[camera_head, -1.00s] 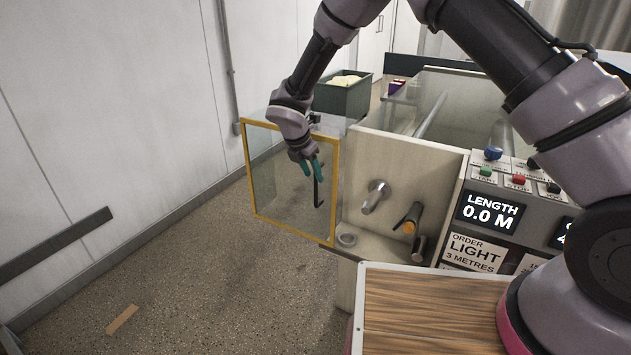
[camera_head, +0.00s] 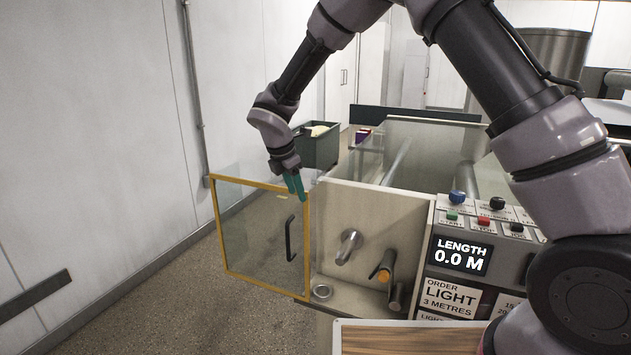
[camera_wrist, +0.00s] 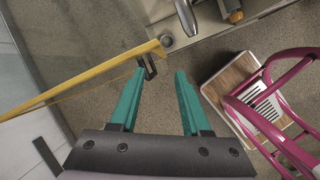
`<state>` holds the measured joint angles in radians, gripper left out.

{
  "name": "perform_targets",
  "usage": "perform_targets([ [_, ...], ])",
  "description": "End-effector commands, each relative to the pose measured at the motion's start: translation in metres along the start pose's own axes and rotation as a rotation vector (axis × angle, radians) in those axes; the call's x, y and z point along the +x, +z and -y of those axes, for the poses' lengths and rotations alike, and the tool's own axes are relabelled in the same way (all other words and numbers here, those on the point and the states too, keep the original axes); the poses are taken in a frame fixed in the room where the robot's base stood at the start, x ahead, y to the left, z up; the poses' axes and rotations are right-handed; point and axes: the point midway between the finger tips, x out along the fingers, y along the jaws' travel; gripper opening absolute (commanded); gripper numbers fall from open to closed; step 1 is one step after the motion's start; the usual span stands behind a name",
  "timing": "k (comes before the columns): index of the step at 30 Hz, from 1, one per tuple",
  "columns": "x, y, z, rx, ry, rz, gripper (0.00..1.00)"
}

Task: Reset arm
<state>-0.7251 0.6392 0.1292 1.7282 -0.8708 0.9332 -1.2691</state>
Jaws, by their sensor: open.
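My gripper (camera_head: 294,187) has teal fingers and hangs in front of the upper part of a yellow-framed clear door. The fingers are apart and empty in the wrist view (camera_wrist: 157,95). The clear door (camera_head: 250,225) stands swung out to the left of the machine, with a black handle (camera_head: 290,238) below my fingertips. In the wrist view, the yellow frame (camera_wrist: 95,72) and the handle (camera_wrist: 150,66) lie beyond the left finger. I see no contact between the fingers and the handle.
The machine's cream panel (camera_head: 385,215) has a metal spindle (camera_head: 348,246) and an orange-banded lever (camera_head: 383,270). A control panel with buttons and a length display (camera_head: 462,256) is to its right. A green bin (camera_head: 318,150) stands behind. Open floor (camera_head: 180,305) lies to the left.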

Motion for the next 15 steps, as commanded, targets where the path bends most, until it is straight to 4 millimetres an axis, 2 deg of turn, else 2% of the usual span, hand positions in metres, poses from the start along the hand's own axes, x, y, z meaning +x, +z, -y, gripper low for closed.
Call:
perform_targets([
  [1,-0.022,0.032,0.009,0.124,0.008,-0.01,0.47],
  [6,-0.081,0.112,0.057,0.565,0.012,-0.06,0.47],
  [12,-0.142,0.18,0.13,1.076,0.022,-0.132,0.47],
  [15,-0.168,0.203,0.171,1.33,0.029,-0.175,0.47],
])
